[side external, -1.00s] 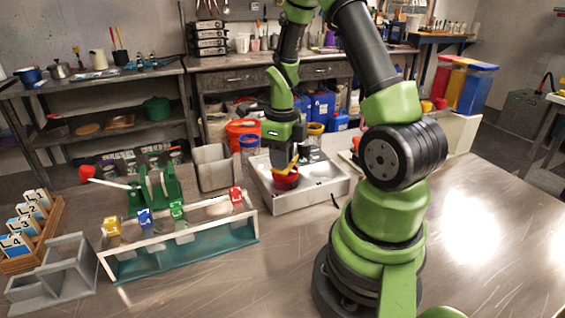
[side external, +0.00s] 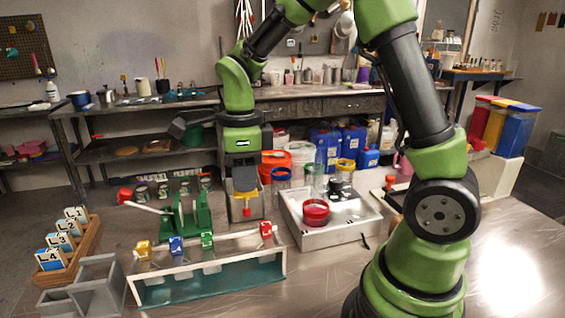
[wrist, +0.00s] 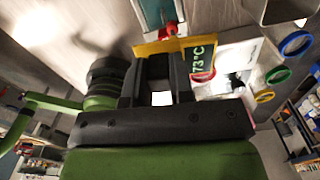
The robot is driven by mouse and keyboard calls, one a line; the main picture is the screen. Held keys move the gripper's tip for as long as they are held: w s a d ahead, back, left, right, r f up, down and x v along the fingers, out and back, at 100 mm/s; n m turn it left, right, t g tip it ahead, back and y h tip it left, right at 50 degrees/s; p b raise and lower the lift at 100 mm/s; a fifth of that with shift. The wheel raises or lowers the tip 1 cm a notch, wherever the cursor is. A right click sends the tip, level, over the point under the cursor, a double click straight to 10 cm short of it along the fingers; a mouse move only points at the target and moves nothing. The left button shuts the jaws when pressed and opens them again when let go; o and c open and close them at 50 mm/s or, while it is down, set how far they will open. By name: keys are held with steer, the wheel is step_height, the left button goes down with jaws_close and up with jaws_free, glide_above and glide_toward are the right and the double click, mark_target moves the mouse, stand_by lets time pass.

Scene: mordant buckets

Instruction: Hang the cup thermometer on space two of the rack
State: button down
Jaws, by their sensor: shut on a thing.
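My gripper (side external: 244,178) is shut on the yellow cup thermometer (side external: 246,198), which hangs below the fingers with a red part at its lower end. In the wrist view the thermometer (wrist: 158,47) lies across the fingertips (wrist: 160,68), and its dark display reads 73°C. A low rack (side external: 210,288) with a white frame and teal base stands below and left of my gripper; yellow, blue, green and red clips sit along its back rail. A wooden holder (side external: 85,250) with blue-and-white numbered cards stands at far left. I cannot tell which is space two.
A green stand (side external: 190,222) with a red-tipped lever is behind the rack. The table's right front is clear.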

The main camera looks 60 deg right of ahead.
steer(key=a, duration=0.1)
steer(key=a+n, duration=0.1)
steer(key=shift+w+a, duration=0.2)
steer(key=shift+a, duration=0.2)
step_height(320, 180, down, 11)
steer(key=shift+r, duration=0.15)
stand_by(1.1)
steer(key=c, duration=0.9)
jaws_free()
